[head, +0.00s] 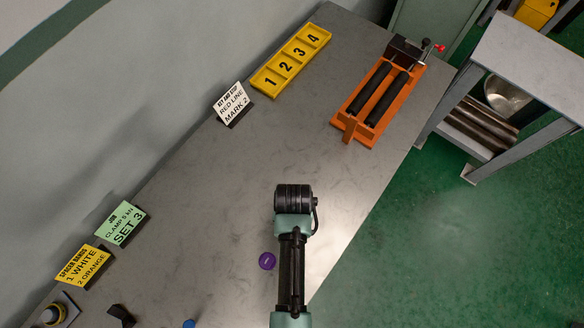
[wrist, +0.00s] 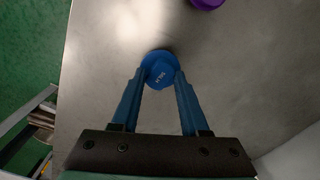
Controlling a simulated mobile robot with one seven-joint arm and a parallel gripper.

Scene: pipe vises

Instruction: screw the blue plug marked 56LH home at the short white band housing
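The blue plug (wrist: 160,73) has a round flange and a smaller head with pale lettering, too small and turned to read surely. In the wrist view it is between the fingertips of my gripper (wrist: 161,78), which meet its head on both sides with no clear gap. I cannot tell whether it rests on the bench or hangs just above. In the head view my arm hides the gripper and this plug. No white band housing can be made out.
A purple plug (head: 267,261) lies close by on the grey bench. Another blue piece (head: 189,324) is at the bottom edge. An orange vise (head: 380,98) with black rollers, a yellow numbered tray (head: 291,61) and sign cards (head: 122,223) stand farther off. The middle of the bench is clear.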

